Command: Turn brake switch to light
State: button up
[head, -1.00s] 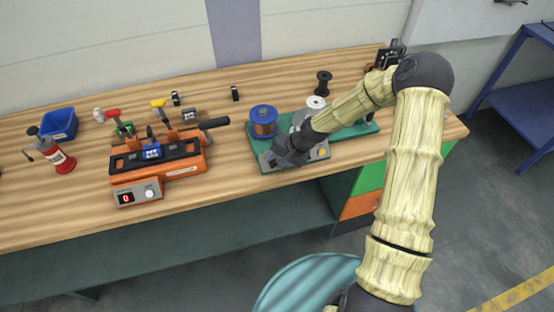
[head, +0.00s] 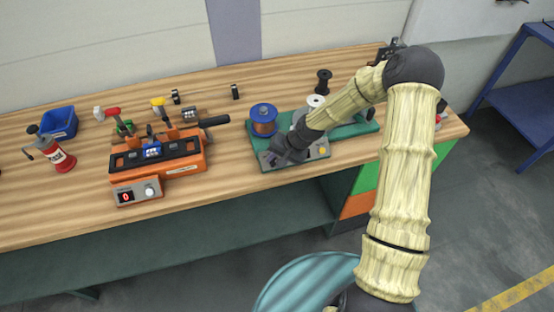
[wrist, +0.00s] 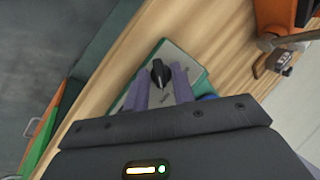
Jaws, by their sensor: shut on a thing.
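The brake switch is a black rotary knob (wrist: 159,70) on a light grey panel (wrist: 176,57) in the wrist view. My gripper (wrist: 160,82) has its two fingers on either side of the knob and is shut on it. A pale pointer mark shows on the knob; the printed labels around it are too small to read. In the head view my gripper (head: 270,160) is down at the front left of the grey panel (head: 316,153), which sits on a green base (head: 340,135). The knob is hidden behind my gripper there.
A blue-flanged copper spool (head: 264,120) stands just behind my gripper. A yellow button (head: 322,151) is on the panel to its right. An orange machine (head: 180,164) with a display stands to the left. Bare wooden bench (head: 228,160) lies between them.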

jog(key=n+h+b, duration=0.2)
jog(key=n, duration=0.1)
jog(key=shift+a+h, duration=0.3)
jog(key=shift+a, duration=0.05)
jog(key=shift+a+r+n+h+b, duration=0.1)
jog(key=shift+n+h+b, duration=0.95)
jog(key=shift+n, duration=0.45)
jog(key=o, duration=0.6)
jog(key=shift+o, duration=0.2)
notch_tip(320, 180, up, 17)
jog(key=s+b, duration=0.1)
jog(key=s, duration=0.1)
jog(key=shift+s+d+r, duration=0.15)
jog(key=shift+s+d, duration=0.25)
